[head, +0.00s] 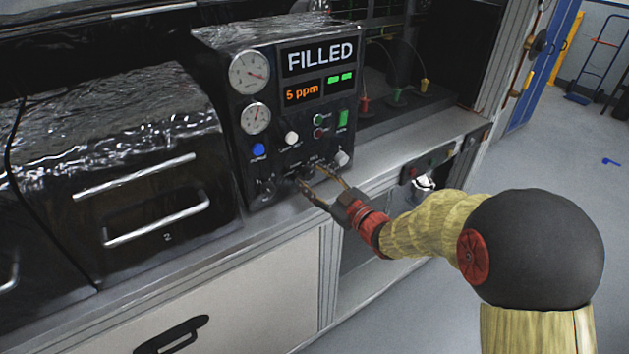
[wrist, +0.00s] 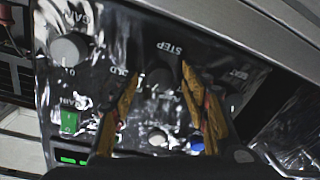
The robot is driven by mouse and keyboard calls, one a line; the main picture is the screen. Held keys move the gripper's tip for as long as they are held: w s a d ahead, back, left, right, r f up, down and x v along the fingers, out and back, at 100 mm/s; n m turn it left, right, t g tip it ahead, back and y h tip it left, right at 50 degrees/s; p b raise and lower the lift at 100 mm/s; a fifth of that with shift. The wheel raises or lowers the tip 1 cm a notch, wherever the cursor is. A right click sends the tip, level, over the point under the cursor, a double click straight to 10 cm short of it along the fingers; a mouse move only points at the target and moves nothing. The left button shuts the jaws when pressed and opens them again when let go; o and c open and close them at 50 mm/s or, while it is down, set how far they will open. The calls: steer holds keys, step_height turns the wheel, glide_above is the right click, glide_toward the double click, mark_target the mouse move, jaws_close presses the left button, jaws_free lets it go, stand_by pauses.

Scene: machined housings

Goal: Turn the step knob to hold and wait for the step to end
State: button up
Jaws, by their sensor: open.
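The control box (head: 225,45) stands on the bench with its front panel facing me. The dark step knob (wrist: 158,76) sits by the STEP label in the wrist view, where the panel appears upside down. My gripper (head: 312,176) is open at the panel's lower edge. In the wrist view its two fingers (wrist: 160,70) stand on either side of the step knob; contact is unclear. The knob's pointer is not readable. A finger partly covers the HOLD label.
The pale gain knob (wrist: 69,49) is beside the step knob. A dark foil-like drawer unit (head: 120,130) stands to the left.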

steer(key=shift+c, duration=1.4)
steer(key=c, duration=0.7)
steer(key=shift+c, duration=0.9)
steer(key=shift+m, duration=0.3)
steer(key=m+p, duration=0.1)
steer(key=m, duration=0.2)
steer(key=shift+m+p, duration=0.35)
steer(key=shift+m, duration=0.05)
steer(key=shift+a+m+t+p, duration=0.1)
steer(key=shift+m+t+p, duration=0.45)
steer(key=shift+m, duration=1.75)
steer(key=shift+g, duration=0.25)
steer(key=o, duration=1.2)
steer(key=shift+c, duration=0.2)
